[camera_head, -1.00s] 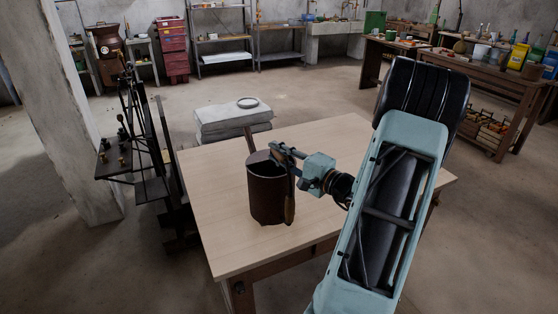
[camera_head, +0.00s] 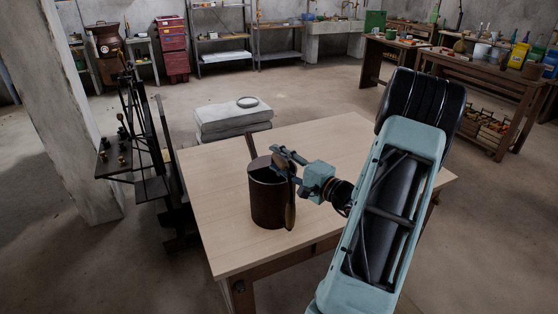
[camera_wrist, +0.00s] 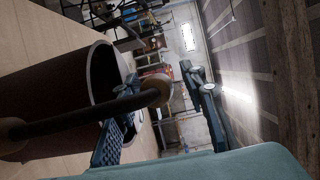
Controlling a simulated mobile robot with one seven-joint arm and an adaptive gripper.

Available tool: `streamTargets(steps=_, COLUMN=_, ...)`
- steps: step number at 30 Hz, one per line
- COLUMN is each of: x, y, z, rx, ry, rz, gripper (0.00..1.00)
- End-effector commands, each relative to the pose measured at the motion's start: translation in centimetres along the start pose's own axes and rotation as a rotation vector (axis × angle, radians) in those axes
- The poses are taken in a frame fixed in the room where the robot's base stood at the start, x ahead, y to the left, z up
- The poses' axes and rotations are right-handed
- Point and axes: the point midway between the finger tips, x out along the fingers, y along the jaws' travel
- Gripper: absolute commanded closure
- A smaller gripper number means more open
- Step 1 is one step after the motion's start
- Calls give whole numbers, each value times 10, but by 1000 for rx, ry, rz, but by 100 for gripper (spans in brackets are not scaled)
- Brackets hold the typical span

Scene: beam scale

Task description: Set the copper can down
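The copper can (camera_head: 267,205), dark reddish brown and open-topped, stands upright on the pale tabletop (camera_head: 340,150) near its front left part, with its base seeming to touch the wood. A brown bar (camera_head: 290,207) shows at its right side and another piece of it rises behind the rim. My gripper (camera_head: 284,162) is at the rim's right side. In the wrist view the can (camera_wrist: 45,90) fills the left, with its handle bar (camera_wrist: 90,112) crossing in front of it. The fingers (camera_wrist: 165,115) are spread apart, and the bar's end lies between them.
A dark beam scale (camera_head: 135,150) stands left of the table, close to its edge. Stacked grey slabs (camera_head: 230,120) with a ring on top lie behind it. The table's right and back parts are clear. A workbench (camera_head: 490,80) stands back right.

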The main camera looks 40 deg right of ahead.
Motion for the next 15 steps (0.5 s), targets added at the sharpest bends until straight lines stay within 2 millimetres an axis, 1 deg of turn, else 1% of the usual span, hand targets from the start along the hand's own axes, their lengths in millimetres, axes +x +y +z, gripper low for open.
streamTargets(steps=7, x=0, y=-4, z=0, rx=0, ry=0, rz=0, gripper=62)
streamTargets(steps=8, x=-3, y=-2, z=-1, rx=0, ry=2, rz=1, gripper=62)
streamTargets(steps=11, x=-20, y=0, z=-2, rx=-1, ry=4, rz=2, gripper=62)
streamTargets(steps=15, x=-51, y=0, z=-2, rx=-2, ry=5, rz=1, gripper=62)
